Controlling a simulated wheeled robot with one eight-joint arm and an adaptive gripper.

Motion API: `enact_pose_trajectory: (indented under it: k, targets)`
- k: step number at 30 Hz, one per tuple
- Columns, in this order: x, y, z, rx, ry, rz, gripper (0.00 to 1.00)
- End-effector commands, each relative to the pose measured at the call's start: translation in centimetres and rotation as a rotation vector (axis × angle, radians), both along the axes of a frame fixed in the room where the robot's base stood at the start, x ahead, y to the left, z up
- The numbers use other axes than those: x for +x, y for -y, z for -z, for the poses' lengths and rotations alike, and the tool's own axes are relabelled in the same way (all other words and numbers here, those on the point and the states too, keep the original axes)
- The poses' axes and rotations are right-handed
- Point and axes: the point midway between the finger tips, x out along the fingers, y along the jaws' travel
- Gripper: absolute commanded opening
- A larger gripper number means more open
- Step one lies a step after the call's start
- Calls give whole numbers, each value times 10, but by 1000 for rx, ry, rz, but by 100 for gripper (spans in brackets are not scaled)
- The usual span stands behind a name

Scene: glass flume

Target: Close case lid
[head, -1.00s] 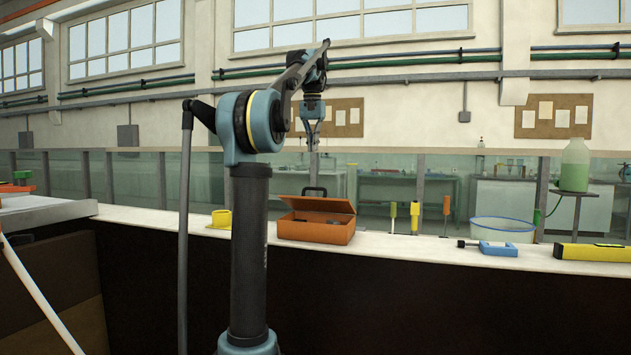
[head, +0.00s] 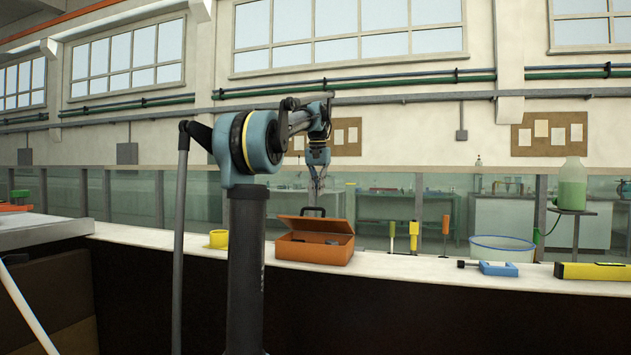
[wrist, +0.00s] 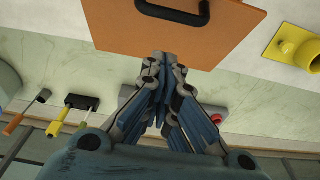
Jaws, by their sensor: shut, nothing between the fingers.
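The orange case (head: 315,250) stands on the white ledge. Its lid (head: 314,225) is partly open and tilted, with a dark gap between lid and body. A black handle (head: 301,211) stands up behind the lid's upper edge. My gripper (head: 319,188) is shut and empty, pointing down just above the lid in the head view. In the wrist view the shut fingertips (wrist: 160,56) overlap the edge of an orange panel (wrist: 185,42) with the black handle (wrist: 172,14). I cannot tell whether they touch it.
A yellow flanged part (head: 218,240) is left of the case. To the right are upright tools (head: 414,235), a blue-rimmed tub (head: 502,247), a blue clamp (head: 497,268) and a yellow level (head: 595,271). Glass panels run behind the ledge.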

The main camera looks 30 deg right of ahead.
Motion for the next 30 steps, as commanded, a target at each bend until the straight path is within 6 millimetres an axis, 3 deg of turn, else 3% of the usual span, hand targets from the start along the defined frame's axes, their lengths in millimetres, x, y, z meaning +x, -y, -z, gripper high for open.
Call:
enact_pose_trajectory:
  k: [9,30]
  targets:
    - [-14,-17,27,0,0,0,0]
    - [-24,-14,33,-19,15,14,0]
